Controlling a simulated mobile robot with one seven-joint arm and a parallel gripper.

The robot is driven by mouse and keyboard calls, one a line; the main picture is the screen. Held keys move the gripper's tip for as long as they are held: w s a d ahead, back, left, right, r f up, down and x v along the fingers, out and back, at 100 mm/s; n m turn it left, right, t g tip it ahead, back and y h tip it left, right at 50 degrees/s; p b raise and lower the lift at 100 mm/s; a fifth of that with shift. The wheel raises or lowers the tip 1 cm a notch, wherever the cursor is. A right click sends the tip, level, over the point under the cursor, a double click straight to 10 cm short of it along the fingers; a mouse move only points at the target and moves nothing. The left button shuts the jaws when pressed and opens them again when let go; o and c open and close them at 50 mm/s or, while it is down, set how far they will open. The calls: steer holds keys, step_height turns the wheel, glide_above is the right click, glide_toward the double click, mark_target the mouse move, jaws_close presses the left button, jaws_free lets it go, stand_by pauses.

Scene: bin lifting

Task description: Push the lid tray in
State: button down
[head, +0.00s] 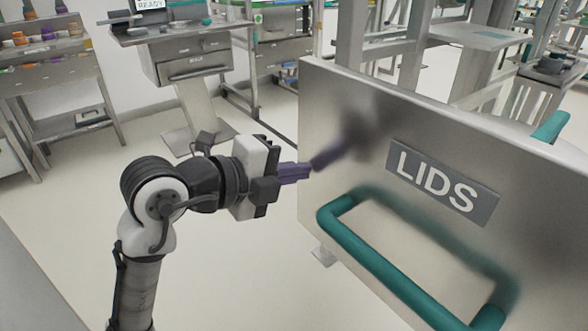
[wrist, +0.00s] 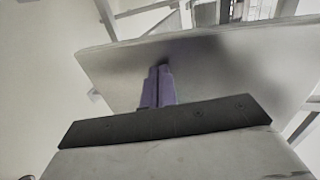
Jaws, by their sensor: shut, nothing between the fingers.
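The lid tray shows a broad shiny metal front panel (head: 345,115) with a grey "LIDS" plate (head: 443,183) and a teal bar handle (head: 385,272) below it. My gripper (head: 308,171) has its purple fingers shut, with nothing between them. The fingertips point at the left part of the panel, left of the plate and above the handle. They are very close to the panel, and I cannot tell whether they touch. In the wrist view the purple fingers (wrist: 158,88) point at the panel (wrist: 115,75), which reflects them. The tray's inside is hidden behind the panel.
A metal frame (head: 350,40) stands behind the panel. A second teal handle (head: 551,126) shows at the upper right. A pedestal cart (head: 185,65) and a shelf bench (head: 60,75) with bottles stand at the back left. The floor (head: 75,205) left of my arm is clear.

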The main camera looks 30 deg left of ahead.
steer(key=shift+w, duration=0.15)
steer(key=w+d, duration=0.4)
steer(key=w, duration=0.8)
steer(key=w+d+p, duration=0.1)
steer(key=w+d, duration=0.4)
steer(key=w, duration=0.8)
steer(key=w+d, duration=0.5)
steer(key=w, duration=0.8)
steer(key=shift+w+p, duration=0.15)
steer(key=shift+p, duration=0.25)
steer(key=shift+r, duration=0.15)
